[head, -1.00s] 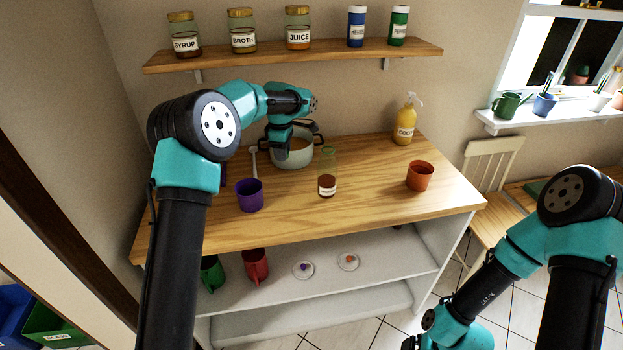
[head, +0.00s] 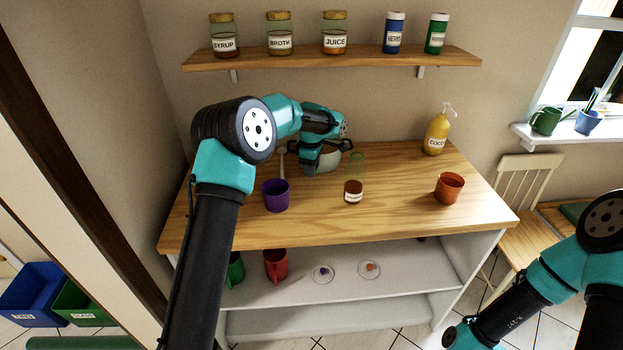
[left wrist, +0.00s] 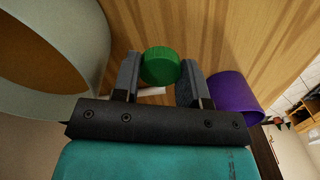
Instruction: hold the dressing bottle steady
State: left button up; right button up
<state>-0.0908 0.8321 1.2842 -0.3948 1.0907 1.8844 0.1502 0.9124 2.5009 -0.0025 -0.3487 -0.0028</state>
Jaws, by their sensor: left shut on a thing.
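My left gripper (head: 306,174) is low over the table beside the pot in the head view. The left wrist view shows its two fingers (left wrist: 159,78) closed on the sides of a round green cap (left wrist: 160,64), which I take for the dressing bottle. The bottle's body is hidden below the cap there, and in the head view my gripper hides it. The grey-green pot (head: 329,161) stands right behind the gripper, and at the left in the left wrist view (left wrist: 88,50). My right arm shows at lower right, its gripper out of view.
A purple cup (head: 276,196) stands near the gripper, in front. A labelled glass jar with brown contents (head: 353,192) stands to the right. An orange cup (head: 449,188) and a yellow pump bottle (head: 436,135) stand farther right. The table's right front is clear.

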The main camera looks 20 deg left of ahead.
aim_at(311, 184)
pick_arm(q)
jog(key=shift+f, duration=2.35)
jog(key=shift+f, duration=0.15)
jog(key=o, duration=1)
notch_tip(311, 184, up, 12)
jog(key=shift+r, duration=0.15)
